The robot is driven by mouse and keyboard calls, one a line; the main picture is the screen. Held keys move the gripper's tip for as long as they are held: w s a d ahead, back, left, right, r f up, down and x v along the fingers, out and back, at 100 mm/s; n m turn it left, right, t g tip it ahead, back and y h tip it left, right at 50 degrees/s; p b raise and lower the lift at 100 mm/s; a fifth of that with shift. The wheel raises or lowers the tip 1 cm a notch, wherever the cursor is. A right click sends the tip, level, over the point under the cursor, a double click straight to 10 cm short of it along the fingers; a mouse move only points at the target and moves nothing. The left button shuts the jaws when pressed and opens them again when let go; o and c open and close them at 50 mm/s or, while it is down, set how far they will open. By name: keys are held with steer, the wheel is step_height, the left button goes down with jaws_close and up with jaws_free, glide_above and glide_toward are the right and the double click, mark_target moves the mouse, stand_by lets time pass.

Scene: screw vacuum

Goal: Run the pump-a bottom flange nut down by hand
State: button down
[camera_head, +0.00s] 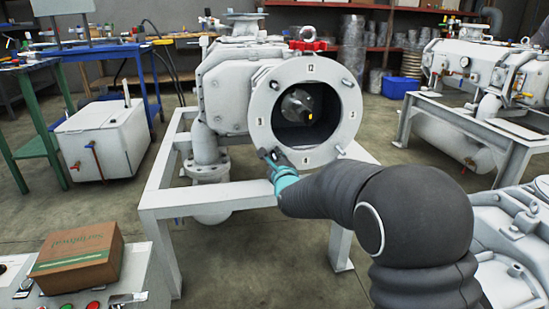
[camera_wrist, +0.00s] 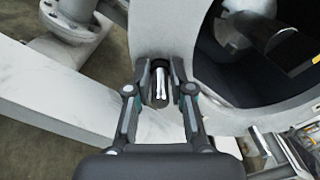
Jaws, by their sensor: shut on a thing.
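Pump-a is the grey pump with a round flange (camera_head: 262,120) facing me, marked with small number plates around a dark opening. Stud ends show at its upper left (camera_head: 274,84), upper right (camera_head: 347,82) and lower right (camera_head: 340,150). My gripper (camera_head: 266,156) is at the flange's lower-left rim. In the wrist view my gripper (camera_wrist: 160,84) has its fingers on both sides of a short dark, shiny cylinder, the flange nut (camera_wrist: 160,92), and is shut on it. The fingers partly hide it, and its thread and seating cannot be made out.
The pump stands on a pale steel frame (camera_head: 160,205). A brown box (camera_head: 78,258) sits on a control panel at the lower left. A white tank (camera_head: 103,140) stands at left. Another pump (camera_head: 475,65) is at right, with grey machinery at the lower right.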

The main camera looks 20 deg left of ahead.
steer(key=shift+s+f, duration=0.1)
steer(key=shift+f, duration=0.1)
steer(key=c, duration=1)
jaws_free()
steer(key=shift+a, duration=0.1)
steer(key=shift+r, duration=0.1)
steer(key=v, duration=1.2)
